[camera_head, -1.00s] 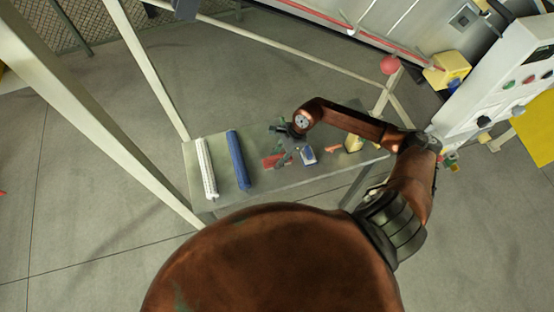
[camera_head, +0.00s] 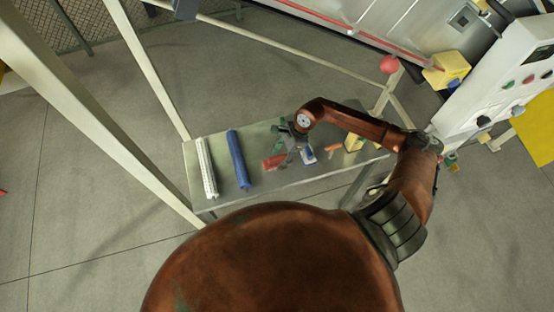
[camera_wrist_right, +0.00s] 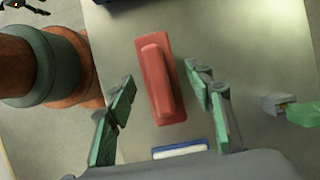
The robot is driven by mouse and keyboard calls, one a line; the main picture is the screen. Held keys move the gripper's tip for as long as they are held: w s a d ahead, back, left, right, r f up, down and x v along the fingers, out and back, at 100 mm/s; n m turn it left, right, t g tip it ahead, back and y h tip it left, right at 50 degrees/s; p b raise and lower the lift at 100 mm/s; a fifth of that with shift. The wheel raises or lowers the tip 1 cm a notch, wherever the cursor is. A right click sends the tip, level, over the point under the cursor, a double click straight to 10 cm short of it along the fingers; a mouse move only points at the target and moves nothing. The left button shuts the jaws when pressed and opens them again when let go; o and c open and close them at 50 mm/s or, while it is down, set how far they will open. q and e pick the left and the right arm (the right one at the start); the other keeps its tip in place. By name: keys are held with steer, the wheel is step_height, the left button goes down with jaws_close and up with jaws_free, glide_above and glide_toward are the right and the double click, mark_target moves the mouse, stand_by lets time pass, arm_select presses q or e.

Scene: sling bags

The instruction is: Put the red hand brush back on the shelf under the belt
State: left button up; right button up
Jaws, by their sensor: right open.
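The red hand brush (camera_head: 273,161) lies flat on the grey metal shelf (camera_head: 216,193), left of a small blue-and-white item (camera_head: 309,155). In the right wrist view, the brush (camera_wrist_right: 160,80) shows its red back and raised handle. My right gripper (camera_head: 284,148) is over the shelf at the brush, partly covering it in the head view. Its green-padded fingers are spread open, one on each side of the brush in the wrist view, with gaps on both sides. Whether the fingertips are level with the brush is unclear.
A white roller (camera_head: 207,168) and a blue roller (camera_head: 238,160) lie left of the brush. A small orange-red item (camera_head: 332,149) and a yellow item (camera_head: 354,142) lie to the right. Pale frame posts (camera_head: 148,75) stand around the shelf.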

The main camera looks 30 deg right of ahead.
steer(key=b+v, duration=0.1)
steer(key=v, duration=0.9)
steer(key=shift+r, duration=0.3)
steer(key=shift+d, duration=0.15)
